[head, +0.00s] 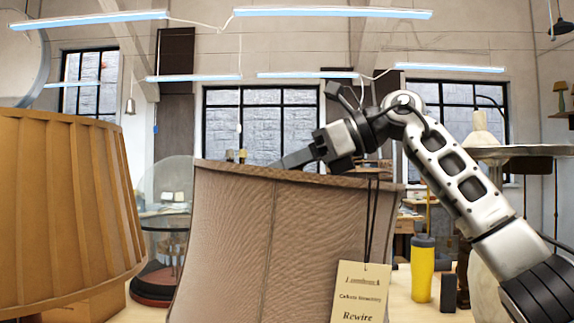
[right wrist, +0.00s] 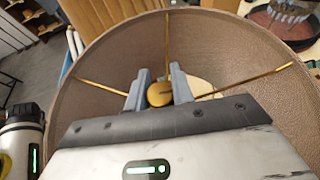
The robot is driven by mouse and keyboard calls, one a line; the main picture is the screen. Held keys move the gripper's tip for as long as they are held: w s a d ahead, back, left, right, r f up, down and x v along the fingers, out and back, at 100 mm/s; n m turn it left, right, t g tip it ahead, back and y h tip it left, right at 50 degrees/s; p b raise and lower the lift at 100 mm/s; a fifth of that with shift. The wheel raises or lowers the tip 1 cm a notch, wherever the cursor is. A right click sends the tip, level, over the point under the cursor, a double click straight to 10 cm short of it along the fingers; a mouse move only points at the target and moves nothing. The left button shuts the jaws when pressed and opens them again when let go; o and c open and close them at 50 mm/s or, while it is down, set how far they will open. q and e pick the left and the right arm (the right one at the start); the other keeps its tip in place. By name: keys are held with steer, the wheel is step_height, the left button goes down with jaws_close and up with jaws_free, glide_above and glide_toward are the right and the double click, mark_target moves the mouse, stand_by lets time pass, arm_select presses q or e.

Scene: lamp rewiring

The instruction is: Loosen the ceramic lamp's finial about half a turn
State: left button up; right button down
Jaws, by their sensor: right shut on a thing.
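The lamp's brown shade (head: 275,250) stands in the middle of the head view, with a "Rewire" tag (head: 361,293) hanging on its front. In the right wrist view the brass finial (right wrist: 159,95) sits at the centre of the shade's ring (right wrist: 92,62), where thin brass spokes meet. My right gripper (head: 293,160) reaches down over the shade's top rim from the right. Its two grey fingers (right wrist: 158,85) are closed on opposite sides of the finial. The lamp's body is mostly hidden by the shade. My left gripper is not in view.
A tan pleated lampshade (head: 62,210) stands close on the left. A glass dome (head: 165,215) on a dark base is behind the gap between the shades. A yellow tumbler (head: 422,268) and a small black box (head: 449,292) stand to the right, below my right arm.

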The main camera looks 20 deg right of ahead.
stand_by(0.4)
steer(key=c, duration=1.2)
jaws_free()
steer(key=v, duration=1.6)
steer(key=shift+w+r, duration=0.15)
steer(key=shift+w, duration=0.1)
steer(key=shift+g, duration=0.3)
